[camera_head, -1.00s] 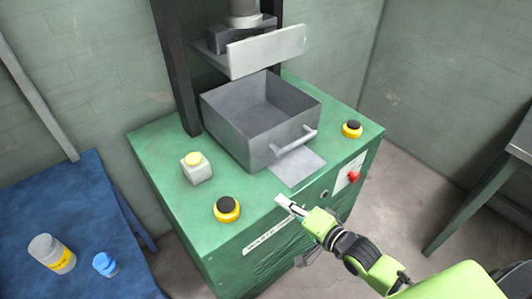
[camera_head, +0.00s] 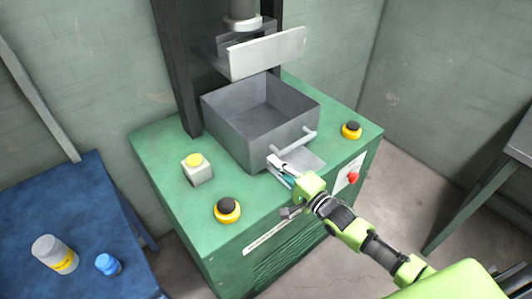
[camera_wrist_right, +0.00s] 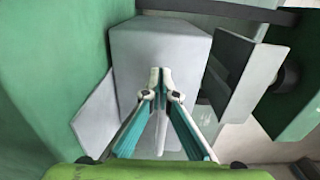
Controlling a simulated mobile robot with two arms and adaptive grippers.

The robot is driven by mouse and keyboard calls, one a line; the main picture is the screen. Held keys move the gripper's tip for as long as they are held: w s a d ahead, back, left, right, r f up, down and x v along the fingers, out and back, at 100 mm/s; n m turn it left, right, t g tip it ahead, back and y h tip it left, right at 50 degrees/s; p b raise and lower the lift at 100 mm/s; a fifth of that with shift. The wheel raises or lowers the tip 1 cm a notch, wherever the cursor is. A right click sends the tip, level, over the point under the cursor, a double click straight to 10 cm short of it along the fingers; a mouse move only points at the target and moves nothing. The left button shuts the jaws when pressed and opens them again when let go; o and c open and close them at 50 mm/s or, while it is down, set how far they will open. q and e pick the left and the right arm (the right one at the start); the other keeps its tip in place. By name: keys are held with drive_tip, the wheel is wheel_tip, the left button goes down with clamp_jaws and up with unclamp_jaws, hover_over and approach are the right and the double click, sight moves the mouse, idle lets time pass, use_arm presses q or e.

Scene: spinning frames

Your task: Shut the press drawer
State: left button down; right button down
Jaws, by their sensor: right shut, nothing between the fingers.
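The press drawer (camera_head: 262,122) is a grey open-topped box on the green press (camera_head: 160,150). It is pulled out and its inside looks empty. Its bar handle (camera_head: 305,139) runs along the front face. My right gripper (camera_head: 275,161) is shut and empty, with its fingertips at the lower front of the drawer, by the left end of the handle. I cannot tell whether they touch it. In the right wrist view the shut fingertips (camera_wrist_right: 160,76) stand before a pale grey surface. My left gripper is not in view.
A grey plate (camera_head: 267,52) hangs from the press head above the drawer. A yellow button on a grey box (camera_head: 196,169), black-and-yellow buttons (camera_head: 227,210) and a red knob (camera_head: 353,178) are nearby. A blue table (camera_head: 70,210) with two bottles stands left.

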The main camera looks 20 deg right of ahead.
sight(264, 153)
drive_tip(key=shift+x, duration=2.25)
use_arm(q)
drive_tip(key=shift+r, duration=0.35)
